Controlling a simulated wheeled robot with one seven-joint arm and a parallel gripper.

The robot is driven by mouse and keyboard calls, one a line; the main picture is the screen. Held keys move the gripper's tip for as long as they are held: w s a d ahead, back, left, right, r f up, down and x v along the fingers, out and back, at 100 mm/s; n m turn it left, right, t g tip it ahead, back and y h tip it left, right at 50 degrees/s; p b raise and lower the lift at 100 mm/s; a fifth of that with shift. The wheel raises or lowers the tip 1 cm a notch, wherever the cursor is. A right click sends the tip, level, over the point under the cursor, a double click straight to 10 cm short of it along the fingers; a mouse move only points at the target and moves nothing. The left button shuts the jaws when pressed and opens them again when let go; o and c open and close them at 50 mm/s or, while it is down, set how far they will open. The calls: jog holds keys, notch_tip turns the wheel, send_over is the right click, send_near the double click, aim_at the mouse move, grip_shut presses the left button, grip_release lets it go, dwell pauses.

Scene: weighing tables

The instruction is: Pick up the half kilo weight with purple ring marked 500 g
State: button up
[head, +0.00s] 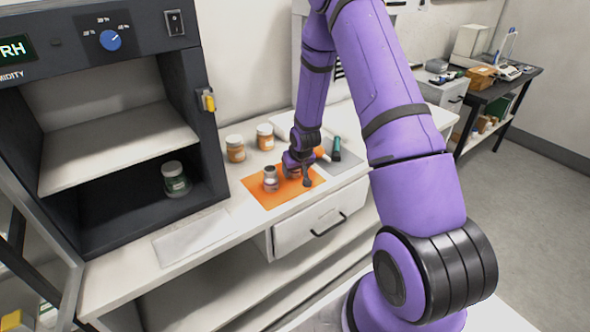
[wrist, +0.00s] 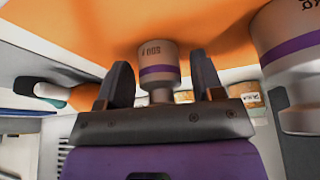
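The 500 g weight (wrist: 158,66) is a grey cylinder with a purple ring and a dark marking that appears upside down in the wrist view. In the head view it (head: 291,171) is partly hidden by my gripper (head: 299,169). My gripper also shows in the wrist view (wrist: 162,82), open, with its dark fingers on either side of the weight. A gap shows beside the right finger; contact at the left finger is hard to tell. The weight stands on an orange mat (head: 282,197).
A larger purple-ringed weight (head: 270,179) stands close by on the mat, at right in the wrist view (wrist: 290,60). Two orange-labelled jars (head: 235,149) (head: 265,137) stand behind. A teal-topped object (head: 336,148) stands right.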

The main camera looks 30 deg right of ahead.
grip_shut()
